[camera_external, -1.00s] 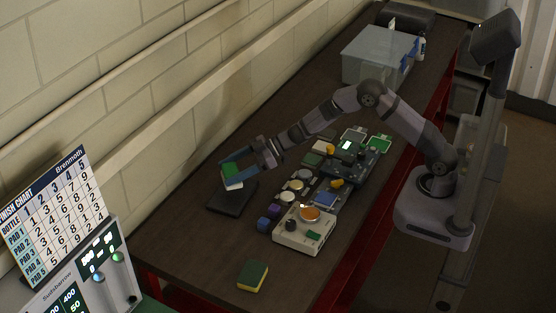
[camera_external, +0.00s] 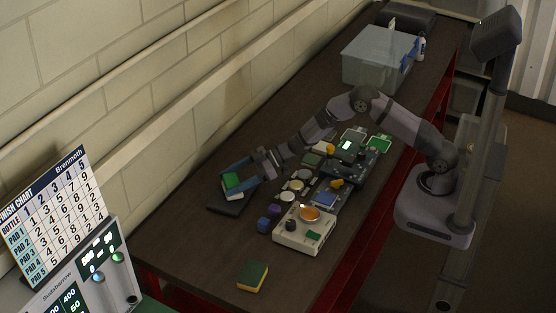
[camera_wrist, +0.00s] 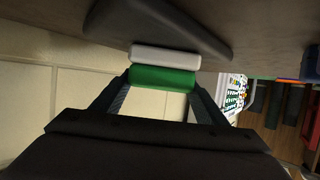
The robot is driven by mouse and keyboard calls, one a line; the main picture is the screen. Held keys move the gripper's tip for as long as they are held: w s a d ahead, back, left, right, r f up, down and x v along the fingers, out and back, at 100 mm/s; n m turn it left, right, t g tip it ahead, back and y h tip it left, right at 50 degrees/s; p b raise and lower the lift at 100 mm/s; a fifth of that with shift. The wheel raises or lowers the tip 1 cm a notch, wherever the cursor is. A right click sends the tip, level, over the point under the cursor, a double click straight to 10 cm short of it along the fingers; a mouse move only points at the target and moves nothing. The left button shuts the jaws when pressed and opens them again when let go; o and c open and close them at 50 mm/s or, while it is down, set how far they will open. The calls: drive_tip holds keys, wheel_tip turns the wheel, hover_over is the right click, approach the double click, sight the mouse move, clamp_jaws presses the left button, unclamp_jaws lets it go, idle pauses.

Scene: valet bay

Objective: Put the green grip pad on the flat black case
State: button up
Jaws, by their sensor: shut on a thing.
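The green grip pad (camera_external: 231,181) has a green layer and a white layer. My gripper (camera_external: 238,179) is shut on it, just over the flat black case (camera_external: 225,208) on the bench by the wall. In the wrist view the pad (camera_wrist: 162,77) spans between the two fingers, its white side facing the dark case (camera_wrist: 205,32). The pad is at or very close to the case's top; I cannot tell whether they touch.
A green and yellow sponge (camera_external: 253,276) lies at the front. A clear bin (camera_external: 375,62) stands at the back. Bench between case and sponge is clear.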

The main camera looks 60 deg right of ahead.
drive_tip(key=o, duration=1)
drive_tip(key=shift+f, duration=0.15)
drive_tip(key=shift+r, duration=0.3)
drive_tip(key=shift+s+d, duration=0.15)
drive_tip(key=shift+d, duration=0.05)
drive_tip(key=b+v, duration=0.2)
drive_tip(key=v, duration=0.9)
drive_tip(key=shift+s+d+r, duration=0.15)
drive_tip(key=shift+s, duration=0.05)
